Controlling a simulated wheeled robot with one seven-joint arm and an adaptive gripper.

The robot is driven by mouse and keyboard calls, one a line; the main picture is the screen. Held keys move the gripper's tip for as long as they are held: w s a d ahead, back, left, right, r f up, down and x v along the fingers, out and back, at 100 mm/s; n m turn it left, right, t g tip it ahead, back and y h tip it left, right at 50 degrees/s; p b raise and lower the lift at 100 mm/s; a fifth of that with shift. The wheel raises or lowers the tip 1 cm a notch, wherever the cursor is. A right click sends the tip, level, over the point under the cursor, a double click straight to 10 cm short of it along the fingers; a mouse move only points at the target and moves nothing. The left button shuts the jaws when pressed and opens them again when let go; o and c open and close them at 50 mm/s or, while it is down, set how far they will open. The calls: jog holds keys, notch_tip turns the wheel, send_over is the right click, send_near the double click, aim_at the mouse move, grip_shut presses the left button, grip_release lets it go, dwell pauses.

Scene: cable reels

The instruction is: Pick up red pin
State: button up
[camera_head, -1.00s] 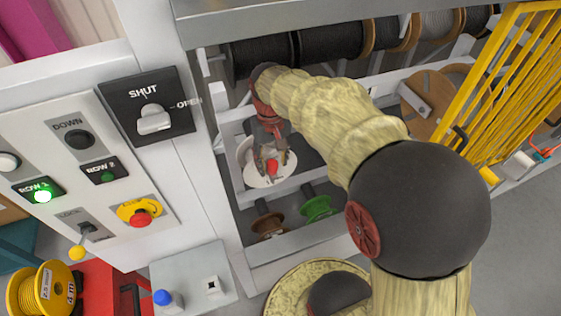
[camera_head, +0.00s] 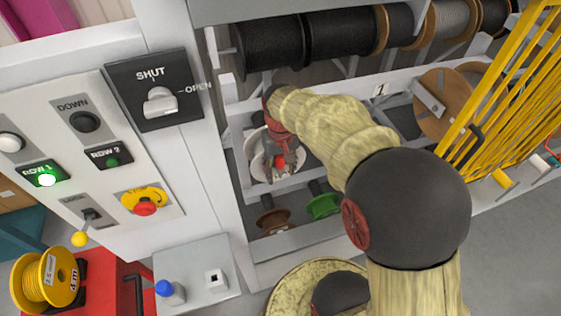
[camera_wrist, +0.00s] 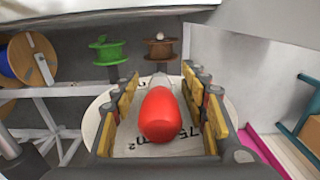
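The red pin (camera_wrist: 160,115) points toward the camera in the wrist view, with a pale stem behind its red end. It sits at the middle of a white reel (camera_wrist: 92,115) with printed markings. My gripper (camera_wrist: 161,80) has its yellow-padded fingers on either side of the pin, with a visible gap on both sides. In the head view my gripper (camera_head: 279,170) is at the white reel (camera_head: 256,147), and a small red spot of the pin (camera_head: 280,162) shows between the fingers. The gripper partly hides the reel there.
A green spool (camera_head: 323,205) and a brown spool (camera_head: 273,220) sit below the white reel. Black cable reels (camera_head: 268,45) hang above. A control panel (camera_head: 75,150) with a SHUT/OPEN switch (camera_head: 160,102) stands left. Yellow bars (camera_head: 500,100) are at the right.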

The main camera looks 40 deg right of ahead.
jog(key=shift+c, duration=1.2)
grip_shut()
